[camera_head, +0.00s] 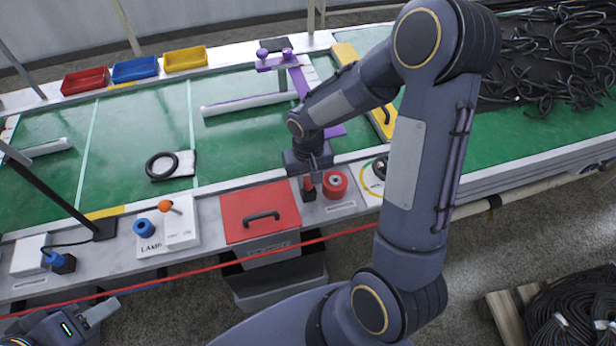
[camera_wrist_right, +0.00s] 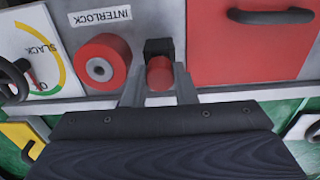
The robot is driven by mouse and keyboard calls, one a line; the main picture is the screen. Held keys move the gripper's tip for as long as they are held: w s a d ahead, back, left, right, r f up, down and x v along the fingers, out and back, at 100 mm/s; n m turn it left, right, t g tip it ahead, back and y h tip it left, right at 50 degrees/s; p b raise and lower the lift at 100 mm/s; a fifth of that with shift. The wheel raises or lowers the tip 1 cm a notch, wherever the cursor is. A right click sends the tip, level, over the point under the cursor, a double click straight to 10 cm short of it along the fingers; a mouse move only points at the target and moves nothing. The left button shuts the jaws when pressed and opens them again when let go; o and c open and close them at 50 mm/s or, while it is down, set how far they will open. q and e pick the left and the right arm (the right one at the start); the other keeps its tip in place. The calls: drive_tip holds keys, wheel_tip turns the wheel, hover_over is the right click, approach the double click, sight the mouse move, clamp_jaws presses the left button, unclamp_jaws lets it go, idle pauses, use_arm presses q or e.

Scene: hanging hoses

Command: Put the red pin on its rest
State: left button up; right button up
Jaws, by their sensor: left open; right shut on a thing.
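The red pin (camera_head: 308,183) is upright between the fingers of my right gripper (camera_head: 312,176), which is shut on it. In the right wrist view the pin (camera_wrist_right: 160,74) shows its round red end between the two grey fingers (camera_wrist_right: 159,86). A small black block, apparently the rest (camera_head: 308,194), is directly under the pin; it also shows in the wrist view (camera_wrist_right: 158,47). I cannot tell how far the pin is seated in it. A red ring with a grey centre (camera_head: 335,183) stands beside it. My left gripper (camera_head: 88,318) is open and empty at the lower left.
A red lid with a black handle (camera_head: 261,212) is beside the block. The INTERLOCK label (camera_wrist_right: 100,15) is near the red ring. A red line (camera_head: 185,278) crosses in front of the bench. A lamp box (camera_head: 170,232) stands further left. Black hoses (camera_head: 550,60) lie at the far right.

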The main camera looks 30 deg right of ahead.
drive_tip(key=shift+f+b, duration=0.3)
drive_tip(key=shift+b, duration=0.05)
drive_tip(key=o, duration=1)
